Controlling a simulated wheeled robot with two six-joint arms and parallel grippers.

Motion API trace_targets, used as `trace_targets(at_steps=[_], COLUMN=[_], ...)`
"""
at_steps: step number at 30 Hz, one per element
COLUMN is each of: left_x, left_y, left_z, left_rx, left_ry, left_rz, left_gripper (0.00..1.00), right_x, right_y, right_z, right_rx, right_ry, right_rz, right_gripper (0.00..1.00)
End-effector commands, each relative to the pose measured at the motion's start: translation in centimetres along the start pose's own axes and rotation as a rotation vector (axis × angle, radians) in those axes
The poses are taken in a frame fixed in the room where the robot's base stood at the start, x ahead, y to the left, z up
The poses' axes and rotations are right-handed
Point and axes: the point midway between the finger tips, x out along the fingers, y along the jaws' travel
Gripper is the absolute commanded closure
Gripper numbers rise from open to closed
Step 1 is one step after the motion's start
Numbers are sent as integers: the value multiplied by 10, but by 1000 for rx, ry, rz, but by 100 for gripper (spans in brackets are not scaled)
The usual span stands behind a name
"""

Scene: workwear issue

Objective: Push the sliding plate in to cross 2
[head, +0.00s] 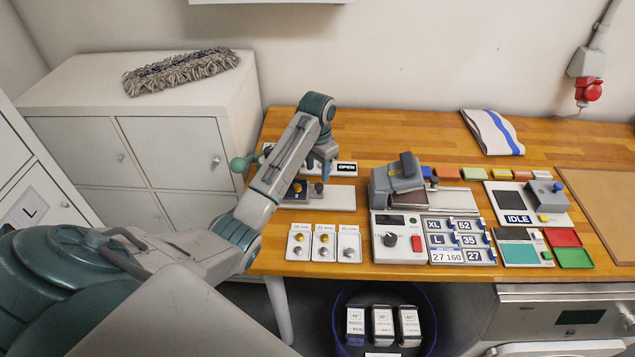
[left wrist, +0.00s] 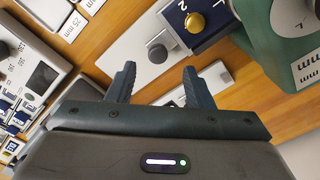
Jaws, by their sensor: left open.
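In the left wrist view a dark blue plate (left wrist: 213,20), marked with a "2" and carrying a brass knob (left wrist: 195,22), sits beside a green press body (left wrist: 282,42). A white plate (left wrist: 125,52) with a dark grey knob (left wrist: 157,50) extends from it; I cannot tell which part slides. In the head view the white plate (head: 340,200) lies below the OPEN sign, and my arm partly hides the press. My left gripper (head: 325,170) is open and empty above this station. Its fingertips (left wrist: 159,72) point towards the grey knob, apparently without touching it. No crosses are readable.
Three small cards with knobs (head: 323,243) lie in front of the station. A grey machine (head: 397,185) and a dial panel (head: 395,238) stand to its right. A folded cloth (head: 492,132) lies behind on the wooden bench (head: 400,137). The bench's back is mostly clear.

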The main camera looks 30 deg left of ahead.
Motion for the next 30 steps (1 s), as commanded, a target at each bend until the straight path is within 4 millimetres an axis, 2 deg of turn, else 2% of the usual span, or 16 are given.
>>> trace_targets(at_steps=[1, 3, 4, 12, 25, 28, 30], left_x=[-15, -29, -35, -50, -47, -35, -19], left_y=[-1, -1, 0, 0, 1, 9, 20], left_z=[-1, -1, 0, 0, 1, 10, 22], left_rx=[0, 0, 0, 0, 0, 1, 1], left_ry=[3, 2, -1, -2, -1, 3, 9], left_rz=[-1, -1, 0, 1, 0, -10, -25], left_gripper=[53, 53, 53, 53, 53, 53, 53], right_x=[-3, -5, -13, -30, -30, -30, -29], right_y=[0, 0, 1, 2, 2, 2, 2], right_z=[-4, -8, -10, -16, -13, -12, -12], right_rx=[0, 0, 1, 1, 1, 1, 1], right_ry=[4, 9, 11, 17, 13, 13, 13], right_rz=[0, 0, 0, 0, 0, 0, 0], right_gripper=[70, 70, 70, 70, 70, 70, 70])
